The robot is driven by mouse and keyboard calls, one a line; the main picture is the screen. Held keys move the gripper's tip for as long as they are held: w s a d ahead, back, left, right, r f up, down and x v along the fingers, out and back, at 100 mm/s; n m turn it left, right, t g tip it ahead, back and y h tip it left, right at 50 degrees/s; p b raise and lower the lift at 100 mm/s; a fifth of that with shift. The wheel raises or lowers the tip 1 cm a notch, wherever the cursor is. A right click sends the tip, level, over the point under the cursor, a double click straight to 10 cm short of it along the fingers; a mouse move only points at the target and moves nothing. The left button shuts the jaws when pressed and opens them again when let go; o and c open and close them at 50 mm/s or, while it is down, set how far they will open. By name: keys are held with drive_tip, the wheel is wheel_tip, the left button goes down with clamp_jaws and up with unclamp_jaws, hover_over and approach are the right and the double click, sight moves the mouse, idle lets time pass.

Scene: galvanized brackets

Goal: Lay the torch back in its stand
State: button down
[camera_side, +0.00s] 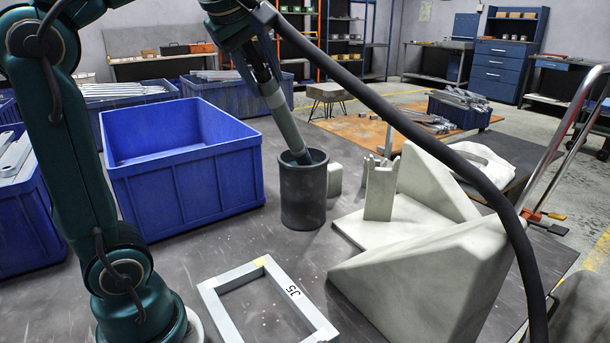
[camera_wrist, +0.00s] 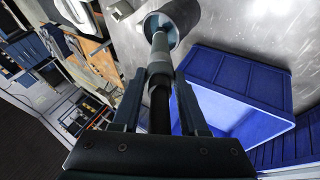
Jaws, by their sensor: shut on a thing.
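My gripper (camera_wrist: 160,88) is shut on the torch (camera_wrist: 160,58), with one finger on each side of its dark handle. In the side view the torch (camera_side: 287,124) is a long grey rod, tilted, pointing down and right. Its lower end is inside the mouth of a dark round pot (camera_side: 303,200), so the tip is hidden. The pot also shows at the top of the wrist view (camera_wrist: 183,17). A pale upright with a notched top (camera_side: 379,192) stands right of the pot and may be the stand; the torch is apart from it.
A blue crate (camera_side: 185,190) is close left of the pot. Pale angular brackets (camera_side: 440,255) stand at right. A grey frame marked J5 (camera_side: 222,302) lies in front. A thick black hose (camera_side: 440,142) arcs across the right side. Some table between pot and frame is clear.

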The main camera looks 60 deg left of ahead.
drive_tip(key=shift+w+a+r+n, duration=0.2)
drive_tip(key=shift+a+r+n, duration=0.3)
drive_tip(key=shift+a+r, duration=0.6)
drive_tip(key=shift+w+y, duration=0.3)
drive_tip(key=shift+w, duration=0.35)
drive_tip(key=w+d+f+n+t+y, duration=0.1)
drive_tip(key=w+d+f+n+y, duration=0.3)
drive_tip(key=w, duration=0.7)
drive_tip(key=w+d+f+n+t+y, duration=0.15)
drive_tip(key=w+d+f+n, duration=0.35)
drive_tip(key=w, duration=0.6)
wheel_tip(320, 180, down, 10)
drive_tip(key=m, duration=0.1)
drive_tip(key=shift+s+d, duration=0.15)
drive_tip(key=shift+d, duration=0.15)
drive_tip(key=shift+f+g, duration=0.25)
drive_tip(key=shift+f, duration=0.05)
